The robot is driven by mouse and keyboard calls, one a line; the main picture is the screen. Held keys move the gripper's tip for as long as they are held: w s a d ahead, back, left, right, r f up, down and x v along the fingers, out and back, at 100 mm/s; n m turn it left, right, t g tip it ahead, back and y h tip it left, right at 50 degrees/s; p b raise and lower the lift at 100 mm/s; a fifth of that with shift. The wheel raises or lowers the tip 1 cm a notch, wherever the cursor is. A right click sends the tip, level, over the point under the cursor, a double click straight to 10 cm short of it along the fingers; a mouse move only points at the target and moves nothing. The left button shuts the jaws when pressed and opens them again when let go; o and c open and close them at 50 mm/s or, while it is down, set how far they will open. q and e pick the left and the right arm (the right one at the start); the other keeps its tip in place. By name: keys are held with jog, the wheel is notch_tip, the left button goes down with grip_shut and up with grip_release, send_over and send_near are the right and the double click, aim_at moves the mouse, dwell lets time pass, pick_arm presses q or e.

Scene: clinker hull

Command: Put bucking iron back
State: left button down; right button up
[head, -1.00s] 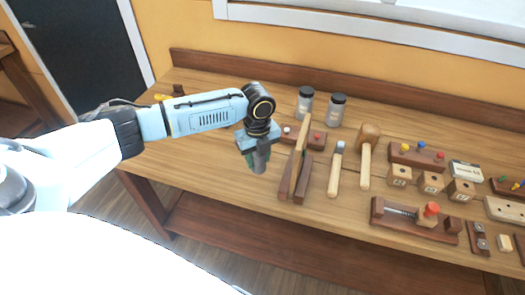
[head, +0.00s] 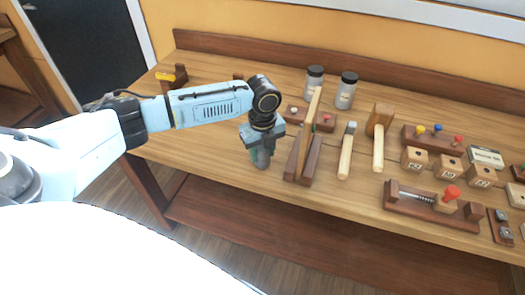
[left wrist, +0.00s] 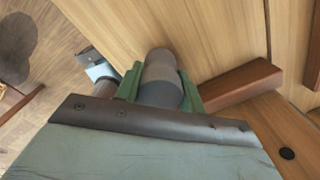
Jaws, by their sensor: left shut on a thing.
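My left gripper (head: 262,150) is shut on a grey cylinder, the bucking iron (head: 262,160), at the front left part of the bench. The iron points down below the fingers. In the left wrist view the rounded grey iron (left wrist: 162,78) sits between the green finger pads. Its lower end is partly hidden, and I cannot tell whether it touches the bench. Right of the gripper stands a dark wooden holder (head: 305,165) with a light wooden strip. My right gripper is not in view.
The bench (head: 210,140) is bare left of the gripper. Further right are stamped wooden blocks (head: 448,167) and a spring clamp (head: 430,205). A yellow-handled tool (head: 165,76) lies back left.

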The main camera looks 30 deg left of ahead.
pick_arm(q)
jog(key=shift+w+r, duration=0.1)
jog(key=shift+r, duration=0.05)
jog(key=shift+f, duration=0.4)
jog(key=c, duration=0.8)
grip_release()
jog(key=shift+f, duration=0.1)
notch_tip(320, 180, up, 13)
jog(key=shift+r+p, duration=0.2)
jog(key=shift+p, duration=0.25)
